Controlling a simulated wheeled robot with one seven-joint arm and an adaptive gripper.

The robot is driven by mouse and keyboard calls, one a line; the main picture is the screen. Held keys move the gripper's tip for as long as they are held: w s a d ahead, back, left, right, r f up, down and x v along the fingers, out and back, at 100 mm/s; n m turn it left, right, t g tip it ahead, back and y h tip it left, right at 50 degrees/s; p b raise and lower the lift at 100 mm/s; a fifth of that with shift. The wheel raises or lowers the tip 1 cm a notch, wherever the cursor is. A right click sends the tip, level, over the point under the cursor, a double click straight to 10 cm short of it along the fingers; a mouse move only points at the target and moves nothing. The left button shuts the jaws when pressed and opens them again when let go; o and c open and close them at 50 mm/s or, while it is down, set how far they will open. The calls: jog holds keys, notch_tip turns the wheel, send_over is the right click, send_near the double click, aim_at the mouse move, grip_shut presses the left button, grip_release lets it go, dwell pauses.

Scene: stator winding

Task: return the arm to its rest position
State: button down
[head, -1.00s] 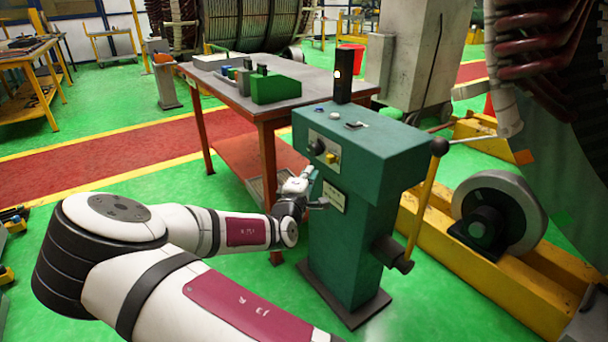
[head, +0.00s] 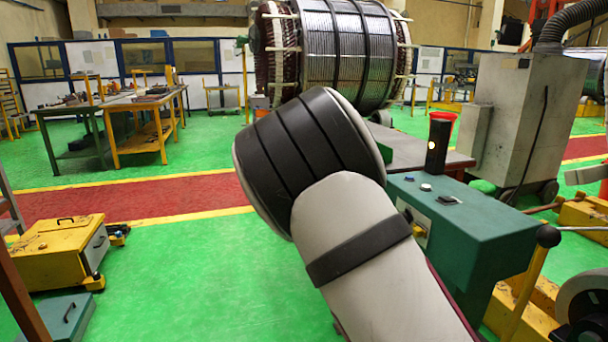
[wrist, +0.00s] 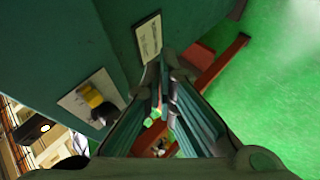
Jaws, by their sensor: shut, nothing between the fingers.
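My gripper (wrist: 168,68) shows in the wrist view, its two fingers converging at the tips, shut and empty. It is close to the side of the green control pedestal (wrist: 60,45), beside a pale label plate (wrist: 149,38); I cannot tell whether it touches. A yellow knob (wrist: 92,96) and a black knob are on the pedestal panel at lower left. In the head view my raised arm fills the middle and hides my gripper and part of the green pedestal (head: 470,222).
A lever with a black ball (head: 548,236) stands at the pedestal's right. A dark-topped table (head: 405,150) is behind my arm. A yellow cabinet (head: 55,255) stands at left. Green floor (head: 190,270) between them is open. A large wound stator (head: 335,50) stands behind.

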jog(key=s+a+r+m+g+y, duration=0.1)
jog(key=s+a+r+g+y, duration=0.15)
jog(key=s+r, duration=0.35)
jog(key=s+a+r+m+g+y, duration=0.1)
jog(key=s+a+r+y, duration=0.25)
jog(key=s, duration=0.45)
jog(key=s+a+r+m+g+y, duration=0.1)
jog(key=s+a+r+g+y, duration=0.2)
jog(key=s, duration=0.4)
jog(key=s+d+r+m+h, duration=0.15)
jog(key=s+r, duration=0.25)
jog(key=s, duration=0.8)
jog(key=s+d+r+m+h, duration=0.1)
jog(key=s+d+r, duration=0.15)
jog(key=s, duration=0.85)
notch_tip(320, 180, up, 23)
jog(key=t+p, duration=0.2)
jog(key=p, duration=1.8)
jog(key=shift+a+n+t+p, duration=0.35)
jog(key=shift+a+p, duration=0.05)
jog(key=shift+r, duration=0.1)
